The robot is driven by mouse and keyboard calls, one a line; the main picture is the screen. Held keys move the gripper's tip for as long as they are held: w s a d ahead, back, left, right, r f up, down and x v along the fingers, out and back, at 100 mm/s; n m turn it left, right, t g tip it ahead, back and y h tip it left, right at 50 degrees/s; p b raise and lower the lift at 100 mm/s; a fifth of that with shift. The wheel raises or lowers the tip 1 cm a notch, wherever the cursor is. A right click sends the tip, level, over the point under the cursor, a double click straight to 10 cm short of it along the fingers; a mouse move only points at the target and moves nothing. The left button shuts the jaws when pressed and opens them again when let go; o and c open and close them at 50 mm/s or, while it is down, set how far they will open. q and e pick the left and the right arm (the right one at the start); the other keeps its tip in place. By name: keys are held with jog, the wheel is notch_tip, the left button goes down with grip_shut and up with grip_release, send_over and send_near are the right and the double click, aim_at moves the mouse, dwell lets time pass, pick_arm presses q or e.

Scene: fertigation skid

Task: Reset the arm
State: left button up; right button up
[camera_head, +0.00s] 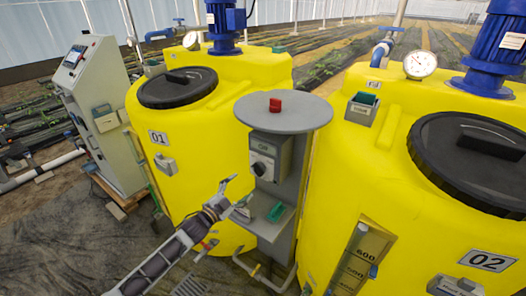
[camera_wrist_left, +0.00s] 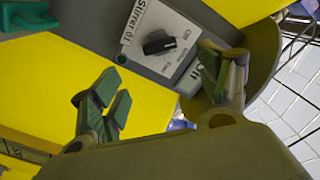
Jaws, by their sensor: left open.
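My left gripper (camera_head: 238,193) is open and empty, in front of the grey stand between the two tanks. Its two green-padded fingers also show spread wide in the left wrist view (camera_wrist_left: 165,95). Beyond them is the grey control box (camera_head: 270,157), marked "Stirrer 01" in the wrist view, with a black rotary knob (camera_wrist_left: 159,43). The knob lies between and beyond the fingers, and they look apart from it. My right gripper is not in view.
Yellow tank 01 (camera_head: 190,125) stands left of the stand and yellow tank 02 (camera_head: 345,190) right of it. A red piece (camera_head: 275,105) sits on the stand's round grey top (camera_head: 300,112). A green-topped holder (camera_head: 277,212) is low on the stand. A white cabinet (camera_head: 105,130) stands at left.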

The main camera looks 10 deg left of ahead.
pick_arm(q)
jog(key=s+a+f+n+g+y, duration=0.25)
jog(key=a+f, duration=0.45)
jog(key=f, duration=0.4)
jog(key=s+a+f+n+g+y, duration=0.1)
jog(key=a+f+n+g+y, duration=0.15)
jog(key=a+f, duration=0.65)
jog(key=s+a+f+n+g+y, duration=0.1)
jog(key=s+a+f+g, duration=0.1)
jog(key=s+f, duration=0.6)
jog(key=s+a+f+n+g+y, duration=0.15)
jog(key=s+f, duration=0.25)
jog(key=f, duration=0.9)
jog(key=s+d+f+n+g, duration=0.1)
jog(key=s+d+f+g, duration=0.15)
jog(key=s+f, duration=0.65)
jog(key=s+d+f+n+g, duration=0.1)
jog(key=s+f+g, duration=0.35)
jog(key=s, duration=0.95)
jog(key=s+d+f, duration=0.3)
jog(key=s+d, duration=0.4)
jog(key=s, duration=0.1)
jog(key=s+d+f+h, duration=0.1)
jog(key=s+d+f, duration=0.1)
jog(key=s+d, duration=0.5)
jog(key=shift+s+d+f+n, duration=0.25)
jog(key=shift+s+f+n, duration=0.2)
jog(key=shift+s, duration=0.1)
